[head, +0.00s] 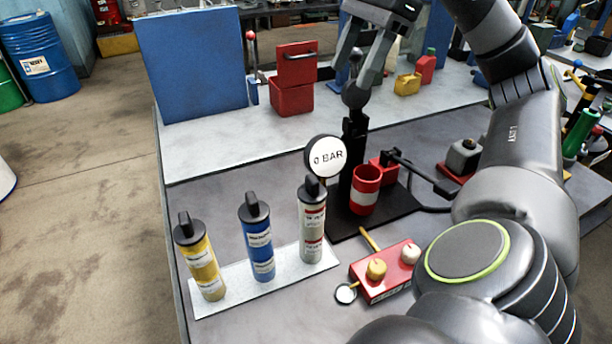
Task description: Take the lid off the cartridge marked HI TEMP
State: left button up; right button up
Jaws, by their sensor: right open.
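Three upright cartridges with black lids stand in a row: a yellow one (203,267), a blue one (259,248) and a grey one with red bands (312,232). Their label print is too small to read surely; the grey one's may begin with HI. A black lid (312,188) sits on the grey cartridge, and the other two are also lidded. My right gripper (350,76) is open and empty, fingers pointing down, behind and above the row near the top of a black stand. My left gripper is out of view.
The cartridges stand on a pale strip (222,297) on the grey bench. A 0 BAR gauge (326,157) and a black stand with a red-and-white cup (365,190) are close behind the grey cartridge. A red box with knobs (385,272) lies to the right.

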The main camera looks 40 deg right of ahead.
notch_tip(320, 180, down, 5)
jog(key=b, duration=0.5)
send_near(314, 177)
jog(key=x, duration=0.5)
jog(key=shift+w+a+f, duration=0.1)
jog(key=shift+a+f, duration=0.05)
jog(key=shift+a, duration=0.05)
jog(key=x, duration=0.3)
jog(key=shift+a+f+p, duration=0.1)
jog(key=shift+f+p, duration=0.3)
jog(key=shift+a+f, duration=0.2)
jog(key=shift+f, duration=0.45)
jog(key=c, duration=0.6)
jog(key=shift+c, duration=0.2)
